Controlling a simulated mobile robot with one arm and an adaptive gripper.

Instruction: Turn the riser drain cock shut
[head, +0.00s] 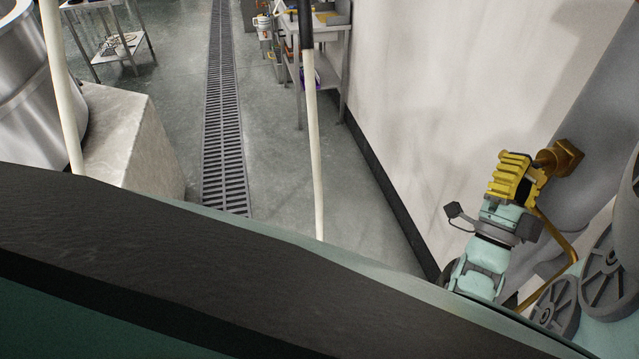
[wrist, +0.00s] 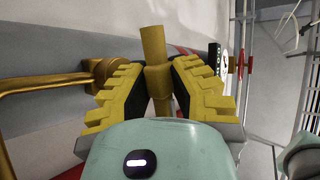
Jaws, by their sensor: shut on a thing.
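The brass riser drain cock (head: 563,158) sits on the side of a thick grey riser pipe (head: 590,110) at the right of the head view. My gripper (head: 512,178) is at the cock, with its yellow ribbed fingers on the left side of it. In the wrist view, the yellow fingers of my gripper (wrist: 158,75) are closed around the brass handle (wrist: 154,45), which stands up between them. A brass fitting (wrist: 105,72) on the grey pipe shows left of the fingers. The handle's lower end is hidden behind my gripper's body.
A thin brass pipe (head: 560,235) bends down beside my gripper. Grey handwheels (head: 555,305) are close below right. A pale wall (head: 440,90) stands left of the riser. A floor drain grating (head: 222,110) runs through open floor. A red valve (wrist: 241,63) shows right of the fingers.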

